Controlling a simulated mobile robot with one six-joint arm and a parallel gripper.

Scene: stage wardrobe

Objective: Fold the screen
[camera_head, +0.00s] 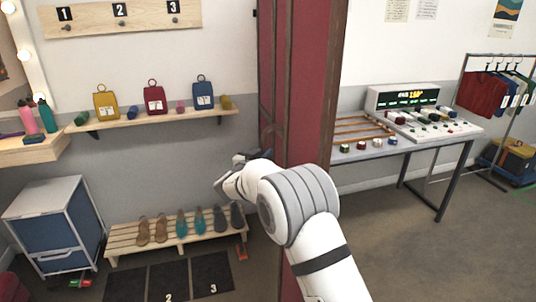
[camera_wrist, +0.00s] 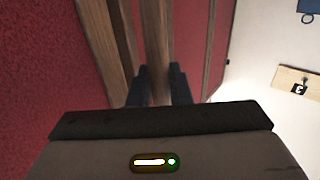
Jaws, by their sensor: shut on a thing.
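The folding screen (camera_head: 311,85) stands upright in the middle of the head view, with dark red panels in brown wooden frames. Its lower part is partly hidden behind my arm. In the wrist view, red fabric (camera_wrist: 50,70) fills the left side, and brown wooden uprights (camera_wrist: 157,40) run up the middle. My gripper (camera_wrist: 158,88) is shut on one wooden upright of the screen, with a dark finger on each side of it. In the head view my gripper (camera_head: 240,160) is at the screen's left edge, and its fingertips are hard to make out.
A wall shelf (camera_head: 150,121) with coloured bags is at left, above a slatted shoe rack (camera_head: 170,242). A blue drawer unit (camera_head: 55,222) stands at far left. A table (camera_head: 405,147) with a control console and a clothes rail (camera_head: 500,56) are at right. Floor is open at lower right.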

